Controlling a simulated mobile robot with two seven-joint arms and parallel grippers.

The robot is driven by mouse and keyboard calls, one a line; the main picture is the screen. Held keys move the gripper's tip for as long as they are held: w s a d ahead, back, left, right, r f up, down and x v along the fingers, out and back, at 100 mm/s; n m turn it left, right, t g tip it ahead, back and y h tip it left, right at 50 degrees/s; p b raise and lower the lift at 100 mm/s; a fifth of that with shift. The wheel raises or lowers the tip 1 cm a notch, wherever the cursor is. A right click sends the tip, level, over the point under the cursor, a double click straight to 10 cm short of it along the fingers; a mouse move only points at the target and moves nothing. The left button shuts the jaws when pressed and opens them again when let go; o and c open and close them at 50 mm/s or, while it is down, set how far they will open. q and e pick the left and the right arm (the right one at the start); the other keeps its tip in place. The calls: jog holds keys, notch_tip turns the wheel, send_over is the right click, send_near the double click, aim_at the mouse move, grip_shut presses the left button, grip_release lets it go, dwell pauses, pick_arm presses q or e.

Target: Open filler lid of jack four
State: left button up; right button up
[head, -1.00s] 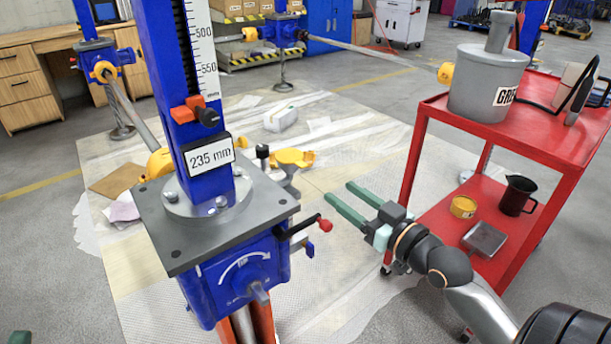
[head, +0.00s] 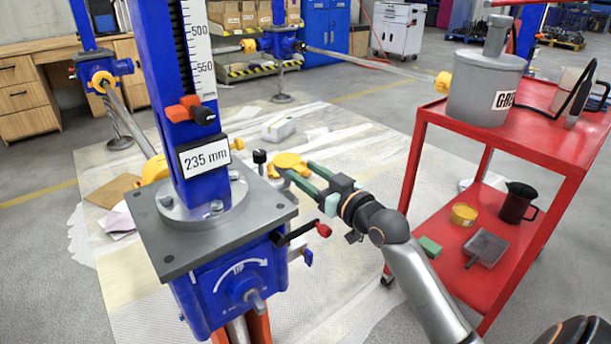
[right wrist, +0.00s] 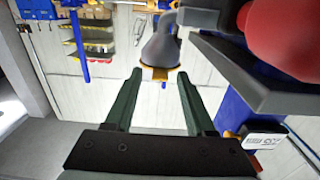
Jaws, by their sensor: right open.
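The near blue screw jack (head: 205,150) has a grey top plate (head: 225,235) and a 235 mm display. Its jack number is not readable. A small black knob on a post (head: 259,157) stands at the plate's far edge. A yellow round part (head: 288,160) shows just behind it; I cannot tell which part is the filler lid. My right gripper (head: 299,171) is open, its green fingertips at the yellow part in the head view; contact is unclear. In the right wrist view, the open fingers (right wrist: 158,82) frame a grey tapered part (right wrist: 160,48) with a yellow edge.
A red-handled crank (head: 322,230) juts from the jack below my right gripper. The red cart (head: 425,150) stands to the right with a grey grease drum (head: 485,88). Other jacks (head: 282,43) and shafts stand behind. Sheeted floor between jack and cart is clear.

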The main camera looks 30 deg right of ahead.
jog(key=shift+w, duration=0.25)
jog(key=shift+c, duration=0.3)
grip_shut()
dwell(1.0)
